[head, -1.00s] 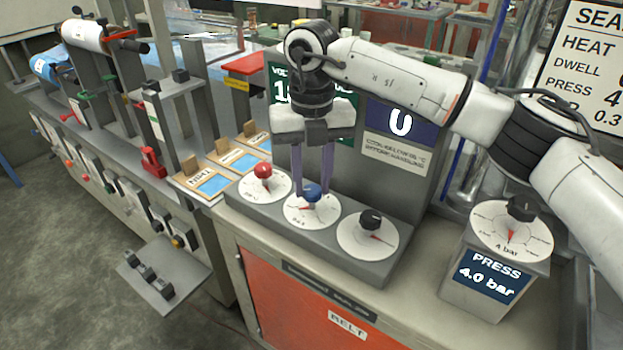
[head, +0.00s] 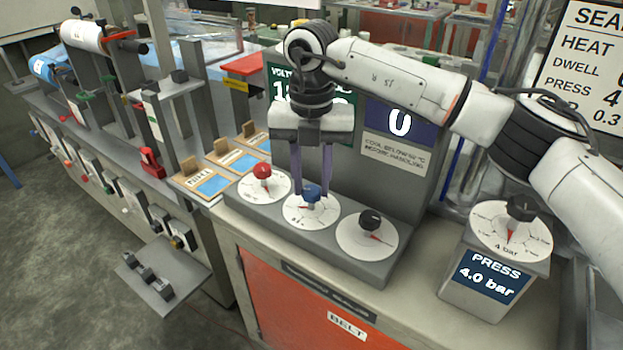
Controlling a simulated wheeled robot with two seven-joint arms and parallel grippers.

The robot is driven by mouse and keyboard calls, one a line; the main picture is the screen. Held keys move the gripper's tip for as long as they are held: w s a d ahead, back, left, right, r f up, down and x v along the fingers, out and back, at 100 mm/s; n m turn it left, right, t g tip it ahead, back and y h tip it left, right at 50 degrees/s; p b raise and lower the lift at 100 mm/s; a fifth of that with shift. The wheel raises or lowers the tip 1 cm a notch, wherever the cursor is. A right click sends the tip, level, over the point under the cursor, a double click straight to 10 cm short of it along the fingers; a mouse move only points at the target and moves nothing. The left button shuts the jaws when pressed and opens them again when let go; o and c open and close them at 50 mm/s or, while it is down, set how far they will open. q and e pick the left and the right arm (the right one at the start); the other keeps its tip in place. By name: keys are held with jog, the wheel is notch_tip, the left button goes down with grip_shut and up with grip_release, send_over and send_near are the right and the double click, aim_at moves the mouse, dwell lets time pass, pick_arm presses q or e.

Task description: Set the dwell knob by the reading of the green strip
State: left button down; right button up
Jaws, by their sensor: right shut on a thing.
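Three knobs on white dials stand in a row on the grey console: a red knob (head: 262,171), a blue knob (head: 311,192) in the middle and a black knob (head: 371,219). My right gripper (head: 312,190) comes down from above, its two purple fingers shut on the blue knob. The blue knob's red pointer shows toward the left on its dial; the fine marks are too small to read. A green display (head: 283,85) stands behind, mostly hidden by my right arm. I cannot tell which item is the green strip. My left gripper is not in view.
A black press knob (head: 521,206) sits above a display (head: 487,274) reading 4.0 bar. A sign (head: 588,75) at upper right lists heat, dwell and press. Cards with blue windows (head: 213,186) lie left of the console. Rollers and posts stand at far left.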

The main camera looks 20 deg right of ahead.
aim_at(312, 188)
jog(key=o, duration=1)
jog(key=shift+o, duration=0.2)
notch_tip(312, 188, up, 10)
jog(key=shift+r, duration=0.2)
